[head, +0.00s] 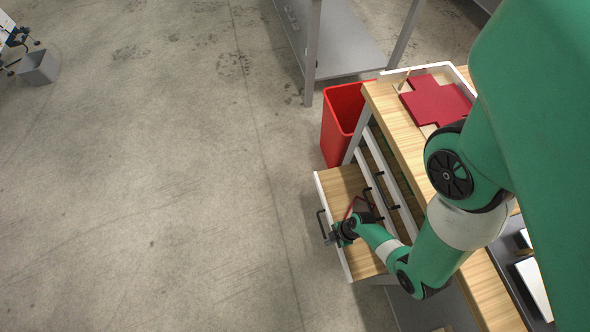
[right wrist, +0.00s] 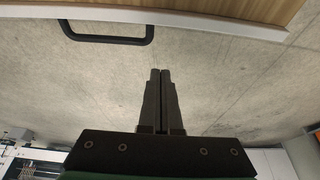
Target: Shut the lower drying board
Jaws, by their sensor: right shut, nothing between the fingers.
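The lower drying board (head: 343,187) is pulled out from the wooden bench on its left side, with a pale wood surface and white edge. Its black bar handle (head: 321,224) is on the outer white edge. In the right wrist view the board (right wrist: 230,9) crosses the top, and the handle (right wrist: 112,40) hangs left of the fingertips. My right gripper (head: 333,239) is at the board's outer edge, close to the handle. In the right wrist view its fingers (right wrist: 160,72) are shut with nothing between them, apart from the handle. My left gripper is not in view.
Black handles (head: 379,174) line the bench front above the board. A red bin (head: 336,125) stands beside the bench. Red cut card (head: 437,100) lies on the bench top. A grey metal table (head: 345,50) stands behind. The floor left of the board is clear.

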